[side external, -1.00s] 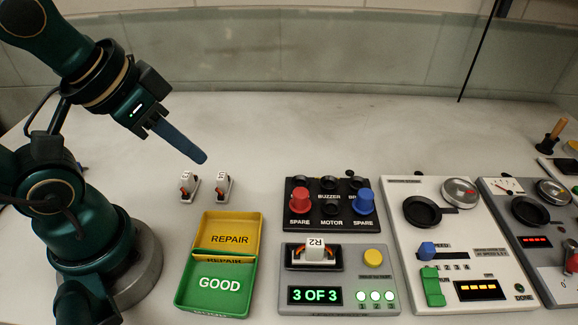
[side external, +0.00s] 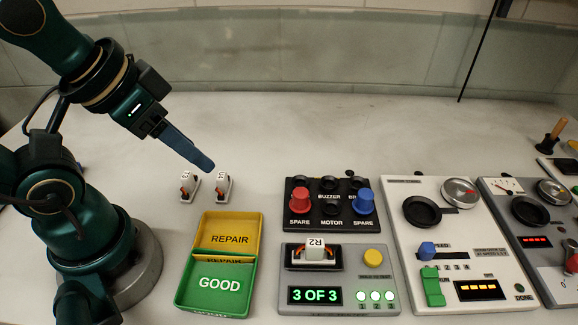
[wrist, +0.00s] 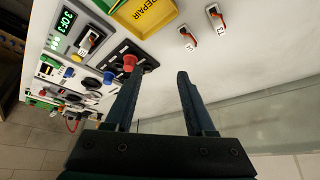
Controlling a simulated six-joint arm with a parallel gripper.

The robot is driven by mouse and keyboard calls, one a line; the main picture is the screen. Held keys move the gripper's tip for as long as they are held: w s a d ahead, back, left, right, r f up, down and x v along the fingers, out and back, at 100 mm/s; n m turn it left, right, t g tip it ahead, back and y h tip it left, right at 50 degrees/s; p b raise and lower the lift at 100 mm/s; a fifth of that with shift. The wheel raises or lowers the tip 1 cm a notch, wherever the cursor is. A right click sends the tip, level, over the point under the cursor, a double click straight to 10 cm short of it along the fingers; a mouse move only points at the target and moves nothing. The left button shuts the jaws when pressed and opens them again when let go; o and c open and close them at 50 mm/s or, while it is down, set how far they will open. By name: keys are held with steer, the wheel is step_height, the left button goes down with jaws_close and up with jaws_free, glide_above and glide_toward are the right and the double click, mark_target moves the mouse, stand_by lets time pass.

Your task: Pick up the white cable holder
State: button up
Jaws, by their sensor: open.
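Two white cable holders with red-orange wires stand side by side on the pale bench behind the yellow tray, the left one (side external: 189,186) and the right one (side external: 223,187). In the wrist view they are at the top, one (wrist: 187,38) and the other (wrist: 216,19). A third white holder marked R2 (side external: 316,250) sits in the dark slot of the grey tester; it also shows in the wrist view (wrist: 91,41). My gripper (side external: 208,166) hangs above and just behind the two loose holders. Its fingers (wrist: 157,78) are apart with nothing between them.
The yellow REPAIR tray (side external: 204,231) and green GOOD tray (side external: 181,292) look empty. To their right are the grey tester (side external: 391,283) reading 3 OF 3, and a black panel (side external: 313,210) with tall red and blue knobs. White and grey panels stand farther right. The bench behind is clear.

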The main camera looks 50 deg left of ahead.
steer(key=w+d+r+m, duration=0.2)
steer(key=w+r, duration=0.1)
steer(key=w, duration=0.1)
steer(key=m+g, duration=0.4)
steer(key=m, duration=0.1)
glide_toward(316, 242)
steer(key=w+a, duration=0.3)
steer(key=shift+m+g, duration=0.8)
steer(key=shift+m, duration=0.1)
steer(key=d+f, duration=0.1)
steer(key=f, duration=0.1)
steer(key=s+d+f, duration=0.1)
steer(key=d+f, duration=0.1)
steer(key=f, duration=0.1)
steer(key=shift+s+f, duration=0.3)
steer(key=shift+s, duration=0.05)
steer(key=shift+f, duration=2.45)
jaws_close()
